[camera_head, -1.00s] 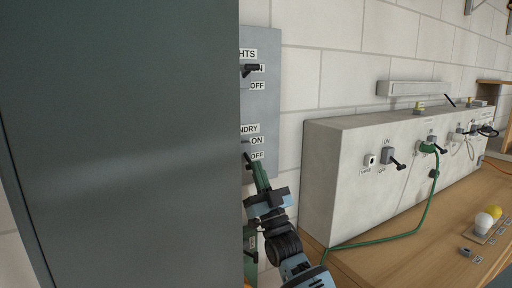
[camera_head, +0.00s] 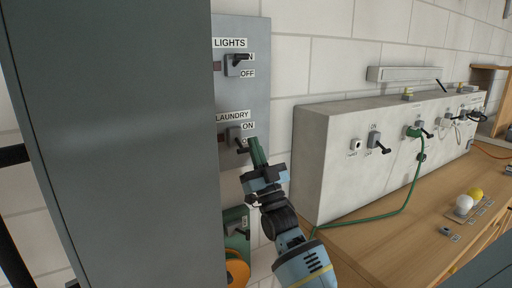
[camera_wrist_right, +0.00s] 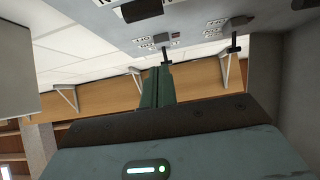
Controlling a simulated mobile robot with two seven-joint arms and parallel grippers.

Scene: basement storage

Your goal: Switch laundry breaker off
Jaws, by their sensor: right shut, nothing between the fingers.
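The laundry breaker (camera_head: 236,135) is on a grey wall panel (camera_head: 258,95), under a LAUNDRY label with ON beside it. Its black lever (camera_head: 242,147) points out and down; the spot where its OFF label would be is covered. My right gripper (camera_head: 254,147) is shut and empty, with its green fingertips right at the lever's end; I cannot tell if they touch. In the right wrist view the shut fingers (camera_wrist_right: 156,85) reach up to a black lever (camera_wrist_right: 165,57). My left gripper is not in view.
A large dark cabinet side or door (camera_head: 110,140) stands close on the left. A grey box (camera_head: 335,165) with switches and a green cable stands on the wooden bench (camera_head: 375,235) at right. An orange reel (camera_head: 237,270) is below.

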